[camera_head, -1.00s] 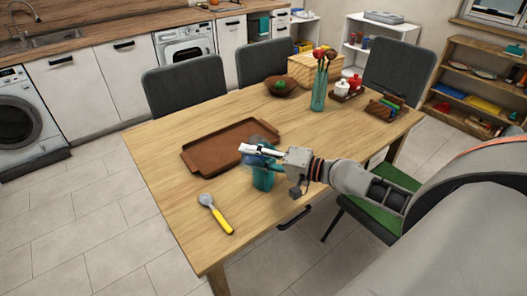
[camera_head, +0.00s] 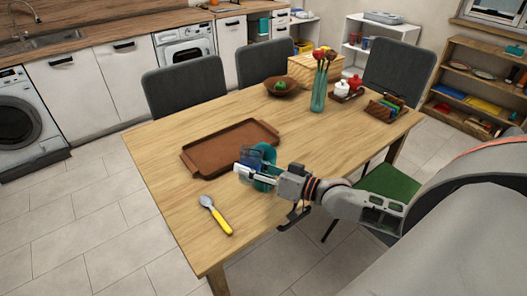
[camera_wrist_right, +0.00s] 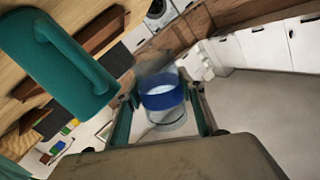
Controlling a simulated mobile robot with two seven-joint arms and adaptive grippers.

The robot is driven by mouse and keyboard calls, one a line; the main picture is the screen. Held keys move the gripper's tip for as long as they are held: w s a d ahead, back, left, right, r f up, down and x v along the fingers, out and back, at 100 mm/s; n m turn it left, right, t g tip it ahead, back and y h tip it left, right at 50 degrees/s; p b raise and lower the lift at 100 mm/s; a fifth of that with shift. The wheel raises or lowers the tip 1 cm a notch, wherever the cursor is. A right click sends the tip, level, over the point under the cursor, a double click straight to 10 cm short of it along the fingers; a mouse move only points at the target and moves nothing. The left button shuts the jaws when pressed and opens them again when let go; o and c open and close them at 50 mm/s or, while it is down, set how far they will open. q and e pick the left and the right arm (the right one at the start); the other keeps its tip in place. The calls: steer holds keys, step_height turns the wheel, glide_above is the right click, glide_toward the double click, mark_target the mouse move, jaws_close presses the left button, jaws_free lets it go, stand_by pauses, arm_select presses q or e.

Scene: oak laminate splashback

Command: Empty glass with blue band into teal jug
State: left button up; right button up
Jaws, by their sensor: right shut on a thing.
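The glass with the blue band (camera_wrist_right: 162,97) is clear, with a broad blue ring, and sits between the two fingers of my right gripper (camera_wrist_right: 165,118) in the right wrist view. In the head view my right gripper (camera_head: 243,173) is shut on the glass (camera_head: 257,159), close in front of the teal jug (camera_head: 270,183), which it partly hides. In the wrist view the jug (camera_wrist_right: 52,62), with its handle, is at upper left, apart from the glass there. The wrist picture is strongly rolled, so the glass is tilted. I cannot tell how much it contains. My left gripper is out of view.
A brown tray (camera_head: 225,148) lies behind the gripper on the wooden table (camera_head: 160,150). A spoon with a yellow handle (camera_head: 216,215) lies at the front left.

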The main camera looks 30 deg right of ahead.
mark_target(254, 182)
steer(key=shift+s+a+r+n, duration=0.2)
steer(key=shift+s+a+n, duration=0.2)
steer(key=shift+n, duration=0.5)
steer(key=shift+a+f+n, duration=0.2)
steer(key=shift+n, duration=0.2)
steer(key=shift+s+a+f+n+b, duration=0.1)
steer(key=shift+f+n+b, duration=0.1)
steer(key=shift+f+n, duration=0.15)
steer(key=shift+s+a+f+n+b, duration=0.1)
steer(key=shift+f+n+b, duration=0.15)
steer(key=shift+f, duration=0.2)
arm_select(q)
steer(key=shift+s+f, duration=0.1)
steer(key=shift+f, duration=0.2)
arm_select(e)
steer(key=shift+s+a+f+n+t, duration=0.1)
steer(key=shift+a+f+n+t, duration=0.05)
steer(key=shift+f+n+t, duration=0.3)
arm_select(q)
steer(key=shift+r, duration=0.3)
arm_select(e)
steer(key=shift+r, duration=0.15)
